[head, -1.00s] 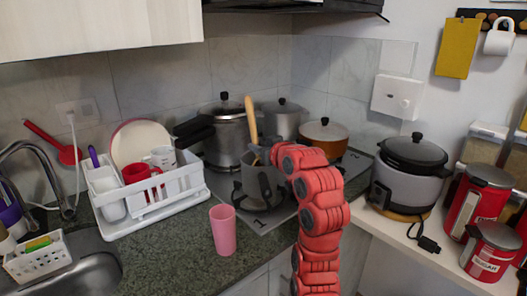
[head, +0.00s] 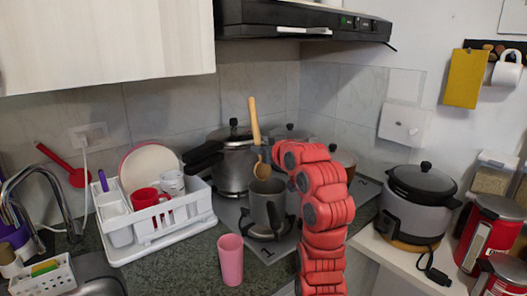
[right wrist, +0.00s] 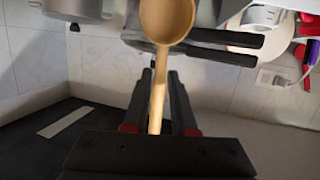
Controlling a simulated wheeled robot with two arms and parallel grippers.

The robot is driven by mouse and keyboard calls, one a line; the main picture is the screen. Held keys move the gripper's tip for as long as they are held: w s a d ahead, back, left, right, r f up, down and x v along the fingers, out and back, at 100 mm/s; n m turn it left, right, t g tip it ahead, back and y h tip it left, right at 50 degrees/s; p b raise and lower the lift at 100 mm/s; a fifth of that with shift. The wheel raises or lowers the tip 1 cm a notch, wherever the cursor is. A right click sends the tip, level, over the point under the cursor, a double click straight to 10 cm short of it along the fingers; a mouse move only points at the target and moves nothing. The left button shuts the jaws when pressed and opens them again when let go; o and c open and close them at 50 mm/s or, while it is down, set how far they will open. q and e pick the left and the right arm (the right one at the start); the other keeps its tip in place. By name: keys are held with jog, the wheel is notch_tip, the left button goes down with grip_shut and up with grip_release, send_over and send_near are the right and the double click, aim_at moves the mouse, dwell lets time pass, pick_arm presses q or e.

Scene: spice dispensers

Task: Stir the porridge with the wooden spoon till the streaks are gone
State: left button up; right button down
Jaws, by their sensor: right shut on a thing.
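The wooden spoon (head: 255,118) is upright in the head view, with its handle end up and its bowl (head: 262,171) just above the rim of a dark grey pot. My right gripper (head: 262,153) is shut on the spoon. In the right wrist view the spoon's handle (right wrist: 158,85) runs between my fingers and its bowl (right wrist: 167,18) shows clear at the top. The grey pot (head: 262,214) stands on the hob. The porridge inside is hidden, so I cannot tell about streaks. My left gripper is not in view.
A pressure cooker (head: 233,170) and other pots stand close behind the grey pot. A pink cup (head: 231,262) stands front left on the counter. A white dish rack (head: 155,237) is further left. A rice cooker (head: 419,197) is at right. The range hood (head: 300,22) hangs above.

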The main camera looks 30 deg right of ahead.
aim_at(258, 130)
jog(key=shift+w, duration=0.1)
jog(key=shift+r, duration=0.25)
jog(key=shift+r+p, duration=0.9)
jog(key=shift+r, duration=1.4)
jog(key=shift+f, duration=0.1)
